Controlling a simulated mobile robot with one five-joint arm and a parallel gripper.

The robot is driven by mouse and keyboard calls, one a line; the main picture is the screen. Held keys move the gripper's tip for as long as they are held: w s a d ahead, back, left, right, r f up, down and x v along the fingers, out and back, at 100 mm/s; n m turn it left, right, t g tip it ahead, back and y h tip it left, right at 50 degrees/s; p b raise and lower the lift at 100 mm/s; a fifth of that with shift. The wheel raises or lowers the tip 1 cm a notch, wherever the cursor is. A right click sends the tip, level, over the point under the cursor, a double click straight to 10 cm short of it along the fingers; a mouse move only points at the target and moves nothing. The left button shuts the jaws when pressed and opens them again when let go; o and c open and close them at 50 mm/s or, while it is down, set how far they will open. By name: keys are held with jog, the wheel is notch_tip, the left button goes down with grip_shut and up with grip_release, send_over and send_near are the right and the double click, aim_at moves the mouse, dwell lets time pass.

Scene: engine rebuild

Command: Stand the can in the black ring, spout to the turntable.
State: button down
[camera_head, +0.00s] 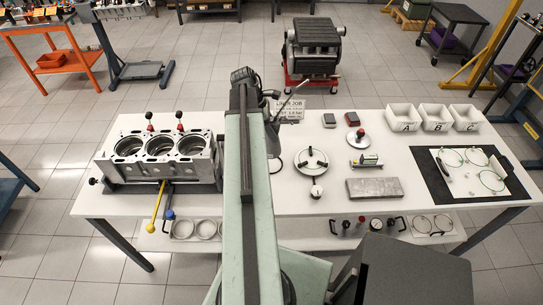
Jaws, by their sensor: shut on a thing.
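My gripper (266,97) is at the far end of my arm, over the back edge of the white table, and mostly hidden by the arm. It is shut on the grey can (273,136), which shows just right of the arm. The can's thin spout points right and slightly up in the picture. The black ring (280,164) lies on the table in front of the can; its left part is hidden behind my arm. The turntable (311,160), a pale round disc with spokes, stands right of the ring. Whether the can touches the table is unclear.
A dial gauge (317,191) stands at the turntable's front. An engine block (160,155) fills the table's left. A job sign (291,108) stands behind the can.

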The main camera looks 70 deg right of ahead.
aim_at(273, 145)
notch_tip(273, 145, down, 9)
jog(key=b, duration=0.7)
jog(key=shift+r, duration=0.4)
jog(key=shift+f, duration=0.2)
jog(key=c, duration=0.6)
grip_release()
jog(key=shift+r, duration=0.1)
jog(key=p+v, duration=0.5)
jog(key=v, duration=0.1)
jog(key=p+v, duration=0.5)
jog(key=p, duration=0.1)
jog(key=shift+r, duration=0.45)
jog(key=shift+w+a+r, duration=0.1)
jog(key=shift+w, duration=0.05)
